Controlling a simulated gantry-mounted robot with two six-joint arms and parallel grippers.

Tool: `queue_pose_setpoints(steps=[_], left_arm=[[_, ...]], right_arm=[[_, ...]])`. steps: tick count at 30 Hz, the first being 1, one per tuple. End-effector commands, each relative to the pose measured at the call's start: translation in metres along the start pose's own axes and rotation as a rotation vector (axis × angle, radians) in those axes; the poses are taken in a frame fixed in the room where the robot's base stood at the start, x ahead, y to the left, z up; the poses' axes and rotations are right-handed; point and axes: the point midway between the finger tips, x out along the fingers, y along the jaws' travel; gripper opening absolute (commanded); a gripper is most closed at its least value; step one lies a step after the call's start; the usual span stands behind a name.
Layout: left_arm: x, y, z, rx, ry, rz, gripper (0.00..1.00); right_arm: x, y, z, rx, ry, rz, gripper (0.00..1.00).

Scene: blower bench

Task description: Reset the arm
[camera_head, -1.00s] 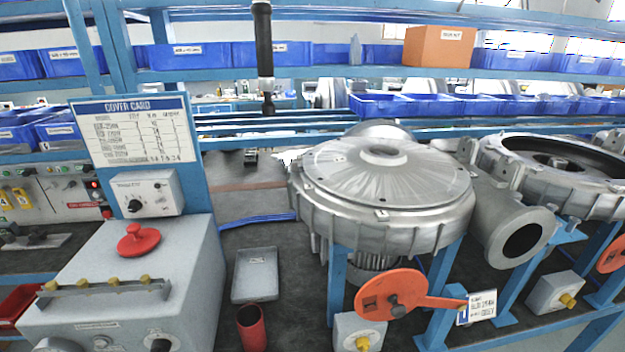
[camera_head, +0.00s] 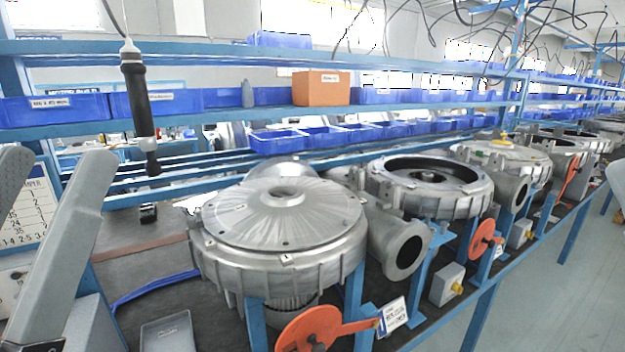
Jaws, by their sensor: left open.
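My left gripper (camera_head: 55,162) shows at the left edge of the head view, its two grey fingers pointing up and spread apart. It is open and nothing shows between the fingers. It stands in front of the cover card board (camera_head: 32,212) and hides part of it. The left finger is cut off by the picture's edge.
A large metal blower (camera_head: 285,215) stands on the bench in the middle, with an orange-red crank disc (camera_head: 308,330) in front. More blowers line up to the right. A black hanging tool (camera_head: 137,95) is upper left. Open floor (camera_head: 560,290) lies at right.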

Motion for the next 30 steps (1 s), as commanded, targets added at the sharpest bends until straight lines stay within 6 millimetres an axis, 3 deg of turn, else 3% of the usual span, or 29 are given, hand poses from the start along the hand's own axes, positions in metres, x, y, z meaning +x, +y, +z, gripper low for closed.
queue_pose_setpoints(steps=[1,11,21,25,30], left_arm=[[0.021,-0.002,-0.022,0.008,0.007,-0.009,0.76],[0.11,-0.004,-0.105,0.008,0.008,-0.013,0.76],[0.233,-0.006,-0.22,0.009,0.008,-0.014,0.76],[0.265,-0.006,-0.25,0.009,0.008,-0.014,0.76],[0.279,-0.006,-0.263,0.009,0.007,-0.014,0.76]], right_arm=[[0.021,0.0,-0.019,0.0,-0.003,0.0,0.38],[0.111,0.0,-0.103,0.0,0.0,0.0,0.38],[0.235,0.001,-0.217,0.0,0.0,0.0,0.38],[0.268,0.001,-0.247,0.0,0.0,0.0,0.38],[0.282,0.001,-0.26,0.0,0.0,0.0,0.38]])
